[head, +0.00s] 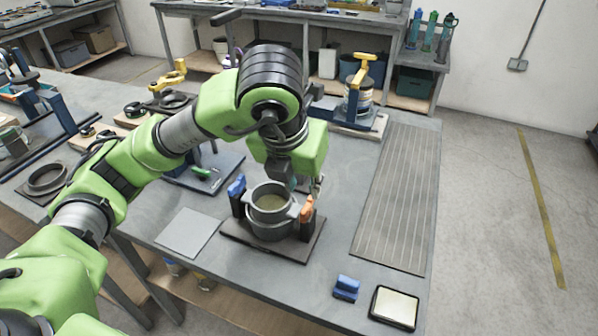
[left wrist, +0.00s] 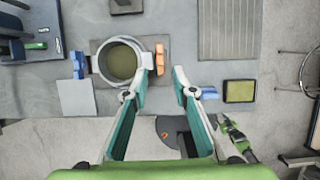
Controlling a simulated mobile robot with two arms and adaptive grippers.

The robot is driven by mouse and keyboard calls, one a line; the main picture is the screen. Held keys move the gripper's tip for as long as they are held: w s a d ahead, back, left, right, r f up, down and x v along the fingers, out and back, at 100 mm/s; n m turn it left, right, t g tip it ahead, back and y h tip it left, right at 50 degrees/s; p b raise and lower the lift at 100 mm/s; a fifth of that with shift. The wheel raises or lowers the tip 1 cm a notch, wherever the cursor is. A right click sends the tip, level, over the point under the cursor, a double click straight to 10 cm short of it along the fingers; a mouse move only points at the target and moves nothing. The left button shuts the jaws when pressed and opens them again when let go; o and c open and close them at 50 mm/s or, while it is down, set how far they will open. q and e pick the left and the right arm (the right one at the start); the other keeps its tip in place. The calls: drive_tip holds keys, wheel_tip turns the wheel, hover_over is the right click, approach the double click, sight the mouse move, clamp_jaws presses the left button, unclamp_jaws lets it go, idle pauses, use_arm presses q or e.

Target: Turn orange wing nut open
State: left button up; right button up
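The orange wing nut (head: 307,208) stands on a dark block at the right side of a round grey clamp-like housing (head: 270,222). In the left wrist view the orange wing nut (left wrist: 160,59) shows just ahead of and between the fingertips. A blue wing nut (head: 237,186) is on the housing's opposite side. My left gripper (left wrist: 163,66) is open and empty, pointing down over the orange side; in the head view its own wrist partly hides its fingers. A small green and grey arm part (left wrist: 232,132), probably my right arm, shows low in the wrist view; its fingers are unclear.
The housing sits on a dark base plate (head: 240,234). A light grey square (head: 188,233) lies left of it, a ribbed mat (head: 398,190) right. A blue block (head: 346,287) and a framed yellowish pad (head: 394,307) lie near the front edge. A yellow-handled device (head: 360,75) stands behind.

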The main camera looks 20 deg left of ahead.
use_arm(q)
drive_tip(key=shift+v, duration=2.25)
